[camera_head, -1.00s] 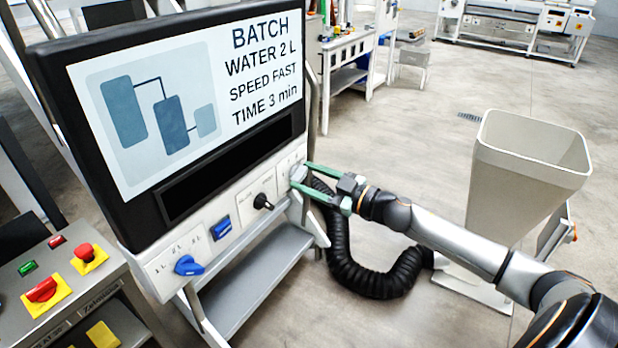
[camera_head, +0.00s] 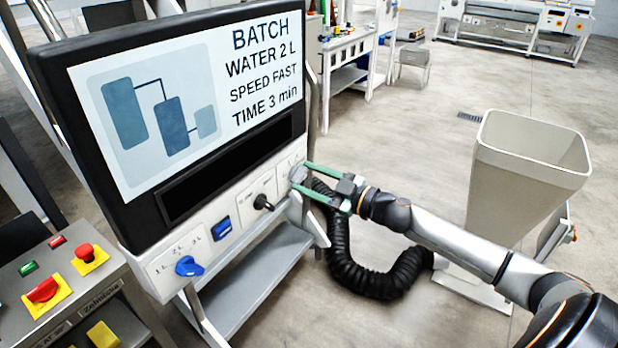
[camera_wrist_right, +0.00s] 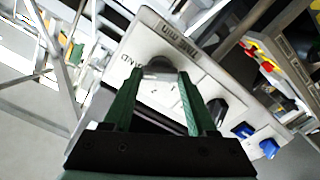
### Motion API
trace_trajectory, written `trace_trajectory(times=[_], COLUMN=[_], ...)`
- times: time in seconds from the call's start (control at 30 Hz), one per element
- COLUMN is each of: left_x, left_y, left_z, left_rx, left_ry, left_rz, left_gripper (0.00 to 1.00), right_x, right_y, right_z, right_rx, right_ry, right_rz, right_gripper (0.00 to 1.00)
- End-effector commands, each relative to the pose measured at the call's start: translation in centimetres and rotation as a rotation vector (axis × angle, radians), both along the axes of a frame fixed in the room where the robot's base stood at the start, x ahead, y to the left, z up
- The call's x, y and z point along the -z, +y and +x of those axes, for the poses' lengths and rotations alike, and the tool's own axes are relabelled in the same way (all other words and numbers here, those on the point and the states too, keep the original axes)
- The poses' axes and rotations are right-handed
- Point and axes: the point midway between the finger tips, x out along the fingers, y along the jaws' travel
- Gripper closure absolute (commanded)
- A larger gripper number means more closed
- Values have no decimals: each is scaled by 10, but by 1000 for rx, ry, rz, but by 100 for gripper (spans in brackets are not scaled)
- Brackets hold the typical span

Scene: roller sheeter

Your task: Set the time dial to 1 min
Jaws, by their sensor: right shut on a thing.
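The time dial (camera_head: 298,173) is a grey knob at the right end of the white control panel under the screen. My right gripper (camera_head: 306,180) has its green fingers on either side of it and is shut on it. In the right wrist view the grey dial (camera_wrist_right: 159,69) sits between the fingertips of my right gripper (camera_wrist_right: 160,88), below the panel's "TIME min" label. The dial's pointer is too small and covered to read. The screen (camera_head: 190,95) shows BATCH, WATER 2 L, SPEED FAST, TIME 3 min. My left gripper is not in view.
On the same panel are a black speed knob (camera_head: 263,202), a blue rocker switch (camera_head: 221,229) and a blue water knob (camera_head: 188,266). A black corrugated hose (camera_head: 345,262) hangs below my right arm. A beige hopper (camera_head: 520,180) stands to the right.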

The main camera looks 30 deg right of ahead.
Motion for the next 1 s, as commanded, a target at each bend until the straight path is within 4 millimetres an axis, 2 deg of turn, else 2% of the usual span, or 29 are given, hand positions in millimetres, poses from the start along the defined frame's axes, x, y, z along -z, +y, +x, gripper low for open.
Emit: trace_trajectory(times=[0.43,1.0], left_x=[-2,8], left_y=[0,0], left_z=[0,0], left_rx=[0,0], left_ry=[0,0], left_rz=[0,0], left_gripper=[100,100], right_x=[1,3], right_y=[1,1], right_z=[0,-1], right_rx=[-1,-2], right_ry=[-156,-364], right_rz=[-376,-879], right_gripper=[98,98])
